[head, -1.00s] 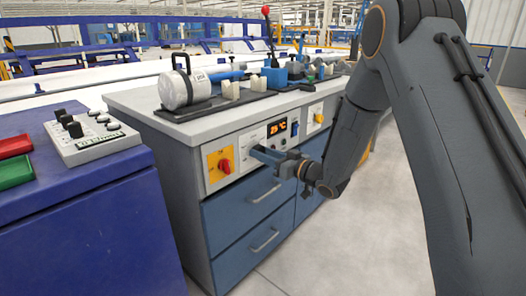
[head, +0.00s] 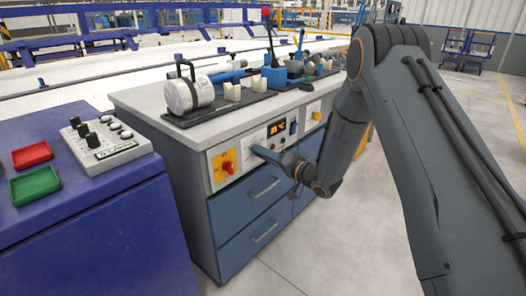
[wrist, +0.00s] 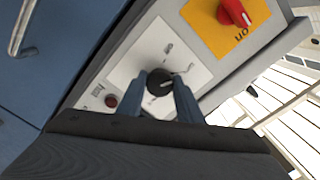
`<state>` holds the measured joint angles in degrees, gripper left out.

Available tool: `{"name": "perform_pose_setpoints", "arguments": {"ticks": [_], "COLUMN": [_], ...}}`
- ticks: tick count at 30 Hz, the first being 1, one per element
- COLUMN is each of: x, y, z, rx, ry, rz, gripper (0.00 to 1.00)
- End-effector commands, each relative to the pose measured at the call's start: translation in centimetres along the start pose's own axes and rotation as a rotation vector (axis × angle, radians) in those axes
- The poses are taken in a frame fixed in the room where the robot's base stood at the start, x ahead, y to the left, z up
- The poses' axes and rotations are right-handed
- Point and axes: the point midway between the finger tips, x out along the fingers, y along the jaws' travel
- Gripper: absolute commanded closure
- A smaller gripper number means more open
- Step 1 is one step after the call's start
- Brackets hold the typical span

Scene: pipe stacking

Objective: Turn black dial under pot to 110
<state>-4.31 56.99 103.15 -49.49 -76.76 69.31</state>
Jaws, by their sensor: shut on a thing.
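The black dial (wrist: 159,80) sits on a white panel plate (wrist: 135,58) in the wrist view, with a light pointer mark and printed labels too blurred to read. My gripper (wrist: 160,92) is shut on the dial, with one blue finger on each side of it. In the head view my gripper (head: 258,152) reaches the cabinet front and hides the dial. The white pot (head: 187,93) lies on its side on the counter above. An orange temperature display (head: 277,128) is lit beside the gripper; its digits are hard to read.
A red switch on a yellow plate (head: 224,165) is left of the gripper. Blue drawers (head: 250,215) with handles are below. A blue table (head: 80,220) with a button box (head: 104,142) and red and green trays stands at left. The floor at right is clear.

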Motion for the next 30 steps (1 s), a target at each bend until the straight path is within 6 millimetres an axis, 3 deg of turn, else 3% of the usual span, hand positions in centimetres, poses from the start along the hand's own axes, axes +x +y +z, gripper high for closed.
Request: {"name": "perform_pose_setpoints", "arguments": {"ticks": [23, 24, 27, 30], "x": [0.03, 0.03, 0.02, 0.01], "y": [-0.02, -0.02, -0.02, -0.02], "z": [-0.11, -0.11, -0.09, -0.07], "rx": [0.099, 0.099, 0.099, 0.099], "ry": [0.002, 0.002, 0.002, 0.001], "rz": [-0.001, -0.001, 0.000, 0.000], "gripper": [0.90, 0.63, 0.50, 0.50]}}
